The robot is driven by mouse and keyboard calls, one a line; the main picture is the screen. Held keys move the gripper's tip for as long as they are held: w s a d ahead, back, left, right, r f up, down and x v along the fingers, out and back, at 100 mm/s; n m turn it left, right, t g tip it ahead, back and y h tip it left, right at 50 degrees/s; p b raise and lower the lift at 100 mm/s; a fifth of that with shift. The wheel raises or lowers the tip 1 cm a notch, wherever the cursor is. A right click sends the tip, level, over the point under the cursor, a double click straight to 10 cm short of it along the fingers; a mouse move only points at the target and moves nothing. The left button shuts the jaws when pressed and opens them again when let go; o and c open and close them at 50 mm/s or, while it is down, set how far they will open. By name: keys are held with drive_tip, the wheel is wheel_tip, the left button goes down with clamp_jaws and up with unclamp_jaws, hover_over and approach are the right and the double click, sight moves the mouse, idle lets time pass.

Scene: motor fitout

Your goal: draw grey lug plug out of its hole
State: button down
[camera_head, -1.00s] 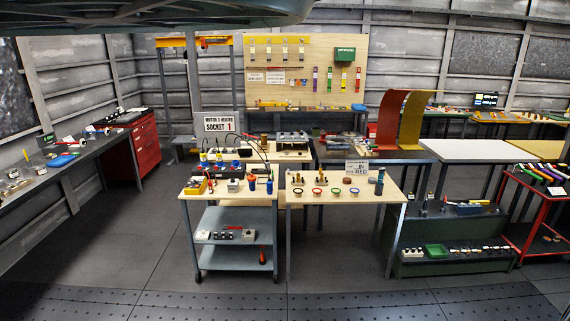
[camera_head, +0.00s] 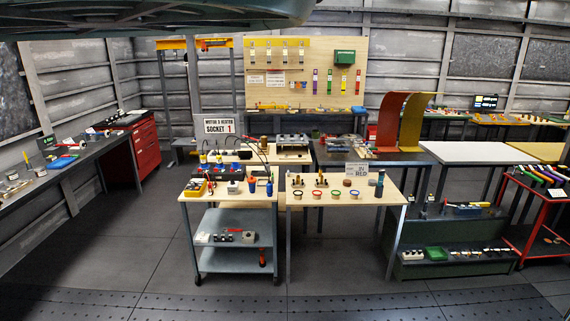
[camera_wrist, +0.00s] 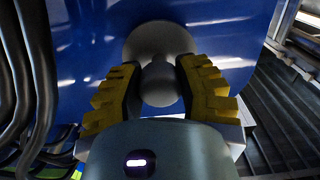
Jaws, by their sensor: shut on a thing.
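In the wrist view the grey lug plug (camera_wrist: 159,48) shows as a rounded grey knob with a wider round part behind it, against a glossy blue surface (camera_wrist: 90,45). My gripper (camera_wrist: 159,85) has its black fingers with yellow ridged pads on either side of the knob and is shut on it. The plug's far end is hidden, so I cannot tell how deep it sits in its hole. In the head view neither my gripper nor the plug can be made out.
Dark curved pipes or cables (camera_wrist: 30,80) run close at the left of the wrist view. A ribbed dark surface (camera_wrist: 280,110) lies at the right. The head view shows a wheeled trolley (camera_head: 230,200), a small table (camera_head: 340,205) and open floor (camera_head: 120,260) in front.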

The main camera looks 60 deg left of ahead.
drive_tip(key=b+v, duration=0.2)
drive_tip(key=v, duration=0.5)
drive_tip(key=shift+s+a, duration=0.15)
drive_tip(key=shift+s, duration=0.15)
idle(0.8)
